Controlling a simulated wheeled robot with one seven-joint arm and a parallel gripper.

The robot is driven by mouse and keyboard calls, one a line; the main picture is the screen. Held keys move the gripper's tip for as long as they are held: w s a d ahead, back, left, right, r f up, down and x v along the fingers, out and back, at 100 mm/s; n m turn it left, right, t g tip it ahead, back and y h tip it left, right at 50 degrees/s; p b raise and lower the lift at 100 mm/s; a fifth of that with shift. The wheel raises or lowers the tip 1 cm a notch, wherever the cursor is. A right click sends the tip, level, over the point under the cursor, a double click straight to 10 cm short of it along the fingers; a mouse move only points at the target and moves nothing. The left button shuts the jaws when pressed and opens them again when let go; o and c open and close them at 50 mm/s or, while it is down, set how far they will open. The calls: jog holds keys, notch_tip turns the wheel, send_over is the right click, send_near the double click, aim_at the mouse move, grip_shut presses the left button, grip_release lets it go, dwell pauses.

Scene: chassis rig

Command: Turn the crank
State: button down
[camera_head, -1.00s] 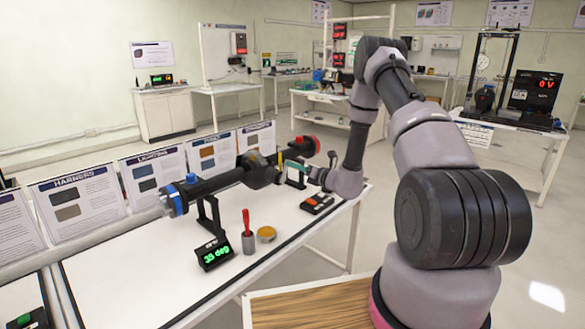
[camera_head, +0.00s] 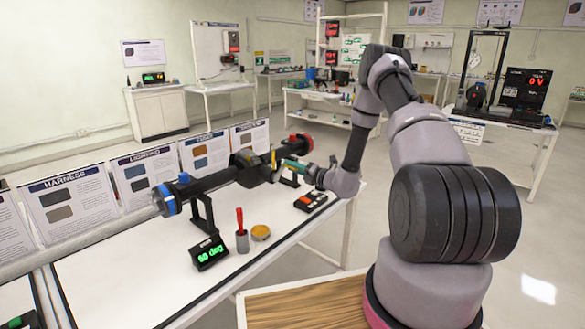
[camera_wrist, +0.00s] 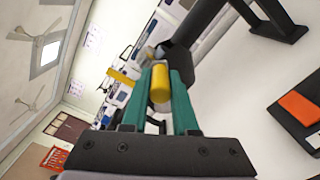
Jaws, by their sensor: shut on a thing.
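A long black axle (camera_head: 210,183) with a blue end and a red end rests on stands on a white bench. The crank is at its middle housing. Its yellow handle (camera_head: 273,159) shows small in the head view and clearly in the wrist view (camera_wrist: 160,82). My gripper (camera_head: 279,162), with green fingers, is shut on the yellow handle; the wrist view shows one finger on each side of it (camera_wrist: 161,72). A black display (camera_head: 209,253) in front of the axle shows green digits that appear to read 50 deg. The crank arm is mostly hidden behind my fingers.
A grey cup (camera_head: 242,240) with a red-handled tool and a yellow round tin (camera_head: 260,233) stand in front of the axle. A black box with red and orange parts (camera_head: 311,201) lies near my wrist. Information boards (camera_head: 75,199) line the bench's back edge.

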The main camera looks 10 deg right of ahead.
jog(key=shift+f, duration=0.1)
jog(key=c, duration=0.7)
grip_release()
jog(key=v, duration=1.1)
